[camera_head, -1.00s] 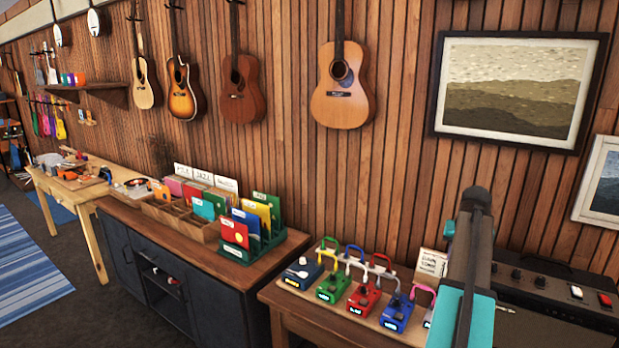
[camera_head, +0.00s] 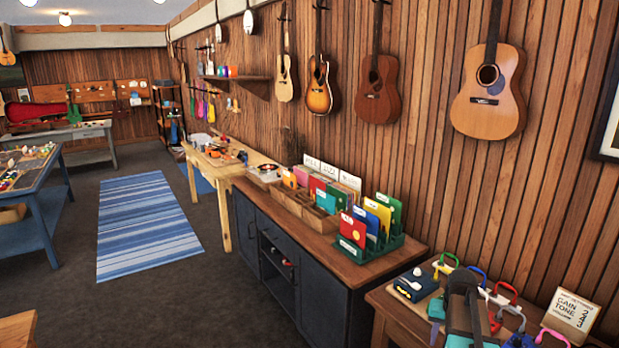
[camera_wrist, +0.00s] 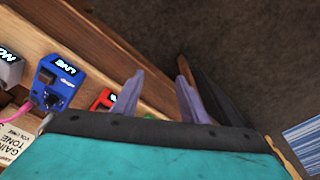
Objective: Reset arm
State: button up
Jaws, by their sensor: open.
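My arm (camera_head: 463,308) shows at the bottom right in the head view, dark on top with teal parts below, in front of the pedal table. In the wrist view my gripper (camera_wrist: 157,88) shows two pale purple fingers standing apart, with nothing between them. It hangs over the edge of the wooden pedal table. A blue pedal (camera_wrist: 60,85) lies to its left, and a red pedal (camera_wrist: 103,100) is just left of the fingers, partly hidden. The gripper's fingers are hard to make out in the head view.
The pedal table (camera_head: 385,302) holds several pedals and a gain/tone card (camera_head: 572,315). A dark cabinet (camera_head: 310,290) with a record rack stands left of it, then a wooden workbench (camera_head: 222,172). Open floor with a striped blue rug (camera_head: 145,225) lies left, before a blue table (camera_head: 42,200).

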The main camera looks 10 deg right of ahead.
jog(key=s+a+f+n, duration=0.2)
jog(key=a+f, duration=0.3)
jog(key=a, duration=0.6)
jog(key=s+a+f+n+g, duration=0.15)
jog(key=a+f, duration=0.35)
jog(key=a, duration=0.6)
jog(key=s+a+f+n, duration=0.3)
jog(key=a+f, duration=0.2)
jog(key=a, duration=0.6)
jog(key=s+f+g+b, duration=0.5)
jog(key=s+f+b, duration=0.5)
jog(key=s+f, duration=1.5)
notch_tip(320, 180, down, 3)
jog(key=shift+s+a+r+g+y, duration=0.15)
jog(key=shift+s+g+y, duration=0.1)
jog(key=shift+g+y, duration=0.15)
jog(key=shift+c, duration=0.4)
jog(key=shift+c, duration=0.7)
jog(key=shift+m, duration=0.25)
